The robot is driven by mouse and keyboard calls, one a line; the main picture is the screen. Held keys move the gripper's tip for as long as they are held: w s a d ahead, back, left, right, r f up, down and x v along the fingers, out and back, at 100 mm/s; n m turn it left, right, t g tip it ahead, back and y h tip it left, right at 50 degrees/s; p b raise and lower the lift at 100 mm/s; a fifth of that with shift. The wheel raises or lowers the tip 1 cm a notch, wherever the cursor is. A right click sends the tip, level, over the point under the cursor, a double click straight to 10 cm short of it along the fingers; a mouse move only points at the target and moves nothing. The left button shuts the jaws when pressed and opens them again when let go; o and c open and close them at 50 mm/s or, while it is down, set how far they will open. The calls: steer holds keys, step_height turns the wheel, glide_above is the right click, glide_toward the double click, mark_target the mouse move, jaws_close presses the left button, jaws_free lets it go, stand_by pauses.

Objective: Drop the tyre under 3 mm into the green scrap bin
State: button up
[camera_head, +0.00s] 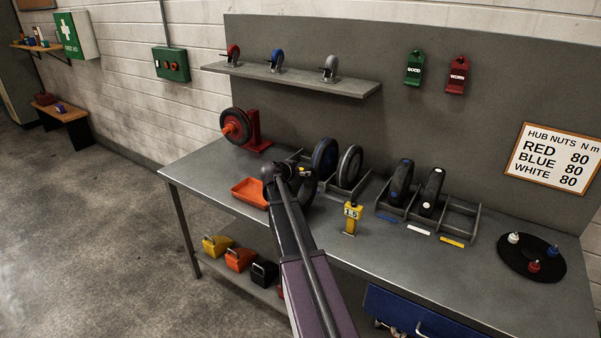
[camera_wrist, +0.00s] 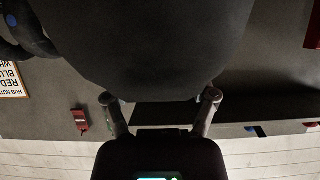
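My gripper (camera_head: 297,172) is above the left-middle of the bench with a dark tyre (camera_head: 309,187) that has a small yellow mark. In the wrist view the tyre (camera_wrist: 150,45) fills the top, with my fingers (camera_wrist: 158,97) apart at either side of its lower end; the contact is partly hidden. A yellow gauge (camera_head: 352,217) stands to its right, its display looking like 1.5. Two tyres, one blue-marked (camera_head: 401,180) and one white-marked (camera_head: 432,191), stand in the right rack (camera_head: 462,217); the slot behind the yellow strip is empty. I see no green scrap bin.
Blue-rimmed (camera_head: 325,158) and grey-rimmed (camera_head: 350,167) wheels stand close behind the tyre. An orange tray (camera_head: 249,192) is at left, near a red stand (camera_head: 254,132). Yellow (camera_head: 217,246), orange (camera_head: 239,260) and black (camera_head: 264,273) bins sit below. A black turntable (camera_head: 531,259) is at right.

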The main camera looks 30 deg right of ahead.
steer(key=shift+o, duration=1.2)
steer(key=shift+r, duration=0.2)
steer(key=p+v, duration=0.5)
steer(key=v, duration=0.7)
steer(key=shift+f, duration=0.1)
steer(key=s+a+f+n+g+y, duration=0.1)
steer(key=s+a+f+n+y, duration=0.2)
steer(key=s+a, duration=0.4)
steer(key=s+a+f+n+g+y, duration=0.2)
steer(key=s+a+f+n+y, duration=0.2)
steer(key=a, duration=0.9)
steer(key=s+a+f+n+g+y, duration=0.1)
steer(key=s+a+f+n+y, duration=0.2)
steer(key=s+a+n, duration=0.3)
steer(key=s+a+y, duration=0.1)
steer(key=s+a, duration=0.3)
steer(key=shift+s+a+f+n+g+y, duration=0.15)
steer(key=shift+s+f+n+g+y, duration=0.15)
steer(key=shift+g+y, duration=0.1)
steer(key=shift+w, duration=0.1)
